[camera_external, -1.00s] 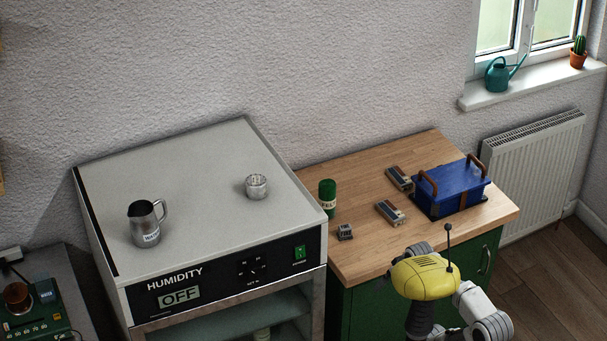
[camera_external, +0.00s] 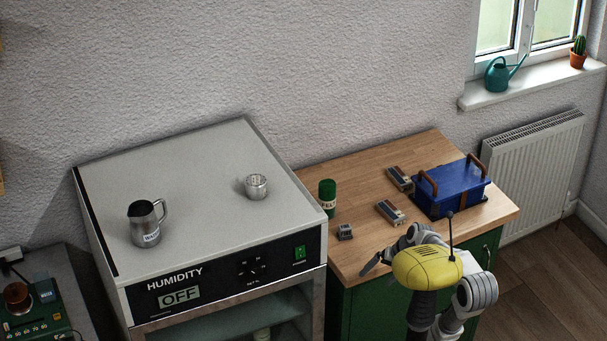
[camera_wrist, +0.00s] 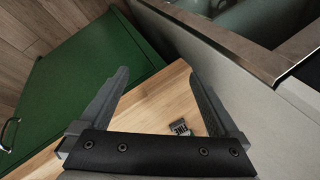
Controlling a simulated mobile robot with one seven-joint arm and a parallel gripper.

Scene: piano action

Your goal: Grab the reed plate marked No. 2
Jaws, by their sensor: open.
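Two small oblong pieces with grey and reddish-brown tops, which look like reed plates, lie on the wooden counter. One is the rear piece (camera_external: 399,178) beside the blue case, the other the front piece (camera_external: 390,212). I cannot read a No. 2 on either. A small grey block with a pale label (camera_external: 345,232) lies to their left; it also shows in the wrist view (camera_wrist: 181,128), near the right finger. My gripper (camera_external: 374,263) is over the counter's front edge, apart from all these pieces.
A green tin (camera_external: 327,197) stands by the humidity cabinet (camera_external: 210,215), whose side rises left of the counter (camera_external: 365,262). A blue case with brown handles (camera_external: 452,187) fills the counter's right. A metal jug (camera_external: 146,225) and a small silvery pot (camera_external: 256,187) stand on the cabinet.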

